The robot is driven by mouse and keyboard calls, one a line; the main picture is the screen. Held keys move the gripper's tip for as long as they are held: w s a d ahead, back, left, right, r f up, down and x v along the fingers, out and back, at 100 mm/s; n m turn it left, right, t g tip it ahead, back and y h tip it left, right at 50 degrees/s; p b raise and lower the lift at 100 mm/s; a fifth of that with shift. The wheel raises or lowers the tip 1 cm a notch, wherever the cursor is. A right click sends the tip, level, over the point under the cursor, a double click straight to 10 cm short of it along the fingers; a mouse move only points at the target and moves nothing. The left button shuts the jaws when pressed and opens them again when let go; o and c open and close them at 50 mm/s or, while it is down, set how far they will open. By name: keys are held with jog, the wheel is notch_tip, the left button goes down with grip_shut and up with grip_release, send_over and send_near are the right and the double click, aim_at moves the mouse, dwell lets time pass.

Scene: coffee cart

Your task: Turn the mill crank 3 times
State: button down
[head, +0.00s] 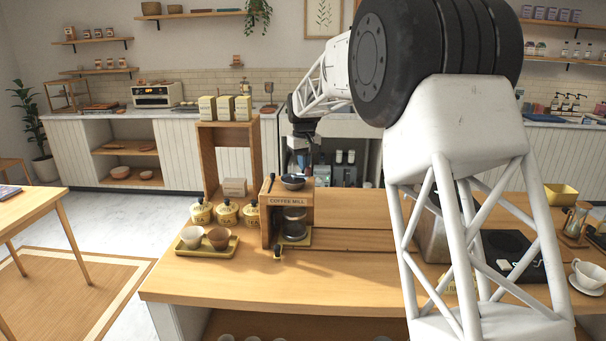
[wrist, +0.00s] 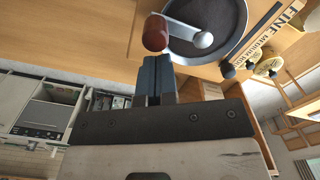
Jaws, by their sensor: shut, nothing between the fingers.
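The wooden coffee mill (head: 288,200) stands upright on the counter, with a dark round hopper (head: 293,183) on top and a glass jar (head: 294,222) in its front. In the wrist view the hopper (wrist: 210,22) carries the crank (wrist: 185,35), a metal arm with a red-brown knob (wrist: 157,32). My gripper (head: 300,168) is above and behind the mill in the head view. In the wrist view my gripper (wrist: 155,62) is shut and empty, its fingertips close to the knob. I cannot tell whether they touch it. The crank is too small to make out in the head view.
A yellow tray (head: 232,247) with two cups sits left of the mill, near several tea jars (head: 227,212). A dark lever (wrist: 229,70) lies beside the FINE MEDIUM label (wrist: 290,20). The counter front (head: 220,280) is clear. My arm hides part of the right side.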

jog(key=shift+f, duration=0.9)
dwell(0.4)
jog(key=shift+r, duration=0.9)
dwell(0.4)
jog(key=shift+s, duration=0.1)
jog(key=shift+s+d, duration=0.6)
jog(key=shift+s, duration=0.15)
jog(key=shift+s+d, duration=0.15)
jog(key=shift+s, duration=1.45)
jog(key=shift+s+a, duration=0.6)
jog(key=shift+s, duration=0.25)
jog(key=shift+s+a, duration=0.5)
jog(key=shift+a, duration=0.35)
jog(key=shift+s+a, duration=0.15)
jog(key=shift+a, duration=0.5)
